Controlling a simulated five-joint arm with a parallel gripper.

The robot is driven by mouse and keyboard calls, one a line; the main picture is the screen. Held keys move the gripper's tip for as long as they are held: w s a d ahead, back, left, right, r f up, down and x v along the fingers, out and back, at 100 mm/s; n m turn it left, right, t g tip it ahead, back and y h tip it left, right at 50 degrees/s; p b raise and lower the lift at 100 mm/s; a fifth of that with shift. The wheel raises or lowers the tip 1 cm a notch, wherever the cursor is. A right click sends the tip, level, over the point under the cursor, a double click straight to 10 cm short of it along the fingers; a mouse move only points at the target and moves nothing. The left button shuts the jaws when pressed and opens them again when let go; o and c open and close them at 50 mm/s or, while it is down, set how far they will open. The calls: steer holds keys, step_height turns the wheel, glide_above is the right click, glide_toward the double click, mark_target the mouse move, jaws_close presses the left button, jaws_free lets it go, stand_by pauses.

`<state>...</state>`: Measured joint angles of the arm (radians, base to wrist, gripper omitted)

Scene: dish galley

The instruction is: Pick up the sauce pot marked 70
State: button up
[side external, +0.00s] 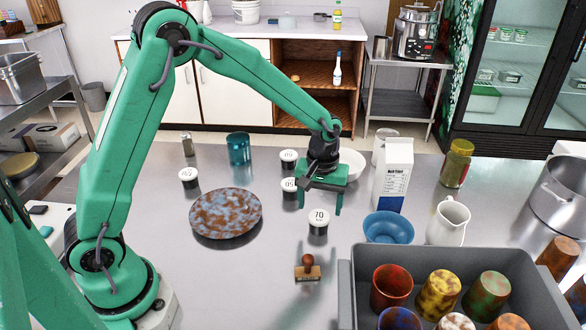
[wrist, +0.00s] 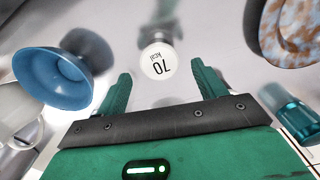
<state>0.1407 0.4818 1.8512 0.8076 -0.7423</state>
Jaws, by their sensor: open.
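The sauce pot marked 70 (side external: 319,221) is a small dark pot with a white lid, standing upright on the steel table. My gripper (side external: 322,206) is open and empty above the table, a little behind the pot in the side view. Its two green fingers (wrist: 163,84) are spread wide in the wrist view and do not touch the pot. Three similar pots with other marks stand to the left: one (side external: 288,187), one behind it (side external: 288,160) and one (side external: 189,178) farther left.
A speckled plate (side external: 226,213) lies to the left and a wooden-handled stamp (side external: 308,269) in front. A blue bowl (side external: 387,228), milk carton (side external: 392,188) and white pitcher (side external: 448,222) stand to the right. A grey crate (side external: 349,284) of cups fills the front right.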

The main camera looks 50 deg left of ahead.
mark_target(319, 216)
steer(key=shift+f, duration=2.55)
steer(key=shift+c, duration=0.4)
steer(key=c, duration=0.9)
steer(key=shift+r, duration=0.1)
steer(key=shift+r, duration=4.95)
